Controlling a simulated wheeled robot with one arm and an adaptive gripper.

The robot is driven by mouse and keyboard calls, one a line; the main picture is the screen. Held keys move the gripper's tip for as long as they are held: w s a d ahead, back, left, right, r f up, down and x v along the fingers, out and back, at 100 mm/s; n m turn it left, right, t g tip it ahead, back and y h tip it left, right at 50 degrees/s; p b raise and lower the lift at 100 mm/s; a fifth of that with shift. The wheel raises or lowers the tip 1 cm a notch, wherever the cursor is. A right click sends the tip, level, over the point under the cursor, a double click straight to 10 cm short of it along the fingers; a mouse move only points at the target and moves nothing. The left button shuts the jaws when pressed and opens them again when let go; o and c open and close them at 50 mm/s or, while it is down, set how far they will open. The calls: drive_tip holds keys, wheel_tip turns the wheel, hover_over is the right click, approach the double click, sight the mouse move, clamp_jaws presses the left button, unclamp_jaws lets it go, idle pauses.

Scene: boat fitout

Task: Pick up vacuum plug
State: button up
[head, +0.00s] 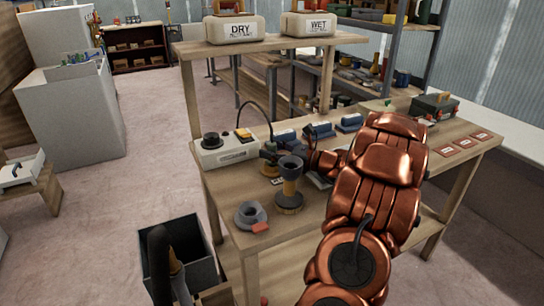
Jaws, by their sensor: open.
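No part is clearly recognisable as the vacuum plug. A white control box (224,151) with a black knob and an orange switch stands at the bench's left edge. A black cable (268,103) arcs up behind it and down toward my gripper (270,156), where its end is hidden. My gripper is open, just right of the box and low over the bench; its fingers are small and dark, so contact cannot be told. A grey ring-shaped part (250,214) with a red tab lies nearer.
Blue-grey blocks (319,130) lie behind my gripper. A dark toolbox (433,106) and red-framed cards (457,143) are at the right. DRY (235,29) and WET (310,24) containers sit on the shelf above. A dark bin (190,256) stands on the floor at the bench's left.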

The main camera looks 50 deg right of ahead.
drive_tip(key=shift+c, duration=0.3)
clamp_jaws()
idle(0.3)
wheel_tip(320, 180, up, 9)
drive_tip(key=shift+f, duration=0.1)
drive_tip(key=shift+r+p, duration=0.45)
drive_tip(key=shift+r, duration=0.25)
drive_tip(key=shift+f, duration=0.1)
